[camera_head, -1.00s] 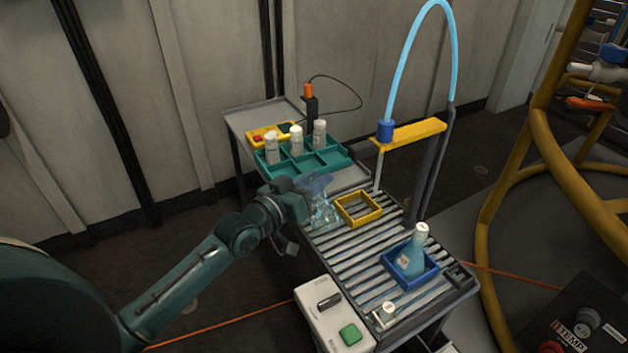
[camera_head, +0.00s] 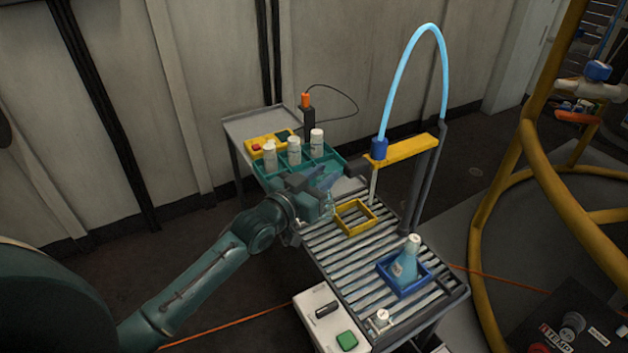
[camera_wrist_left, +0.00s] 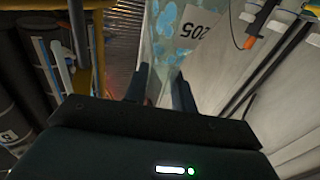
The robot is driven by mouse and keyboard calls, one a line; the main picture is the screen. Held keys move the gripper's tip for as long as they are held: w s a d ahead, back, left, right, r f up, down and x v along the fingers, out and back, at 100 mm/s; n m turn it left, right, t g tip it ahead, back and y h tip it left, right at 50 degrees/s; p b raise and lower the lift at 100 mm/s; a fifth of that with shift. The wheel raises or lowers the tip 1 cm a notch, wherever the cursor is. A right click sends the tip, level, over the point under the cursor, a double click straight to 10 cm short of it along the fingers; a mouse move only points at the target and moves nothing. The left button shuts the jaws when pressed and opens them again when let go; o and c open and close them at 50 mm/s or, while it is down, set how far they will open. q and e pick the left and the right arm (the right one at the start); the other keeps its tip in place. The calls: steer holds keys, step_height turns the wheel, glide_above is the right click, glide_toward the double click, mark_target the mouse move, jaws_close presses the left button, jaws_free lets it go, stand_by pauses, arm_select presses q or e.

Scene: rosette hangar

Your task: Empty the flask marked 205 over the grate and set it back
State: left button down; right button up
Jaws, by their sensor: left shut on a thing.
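My left gripper (camera_head: 322,188) is shut on a clear flask (camera_head: 327,205), just left of the yellow square frame on the slatted grate (camera_head: 338,258). In the left wrist view the flask (camera_wrist_left: 172,45) carries a pale label reading 205, upside down there, and blue patches show in its glass. The fingers (camera_wrist_left: 160,90) hide part of it. I cannot tell its exact tilt or how much liquid it holds. My right gripper is not in view.
A flask of blue liquid (camera_head: 406,262) stands in a blue frame (camera_head: 400,291) on the grate. A teal rack (camera_head: 325,160) with white-capped bottles is behind. A blue hose (camera_head: 390,85) arches from a yellow bar (camera_head: 405,150). A control box (camera_head: 327,318) is at the front.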

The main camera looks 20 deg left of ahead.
arm_select(q)
steer(key=w+d+f+y+b, duration=0.1)
steer(key=w+d+f+b, duration=0.1)
steer(key=w+d, duration=0.4)
steer(key=shift+w+f+n+b, duration=0.3)
steer(key=shift+w+f+b, duration=0.1)
steer(key=shift+b, duration=0.2)
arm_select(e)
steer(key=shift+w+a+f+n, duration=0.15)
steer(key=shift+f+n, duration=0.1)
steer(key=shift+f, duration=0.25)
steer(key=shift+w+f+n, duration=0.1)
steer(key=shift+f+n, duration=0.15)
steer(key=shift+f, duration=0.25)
arm_select(q)
steer(key=shift+f, duration=0.1)
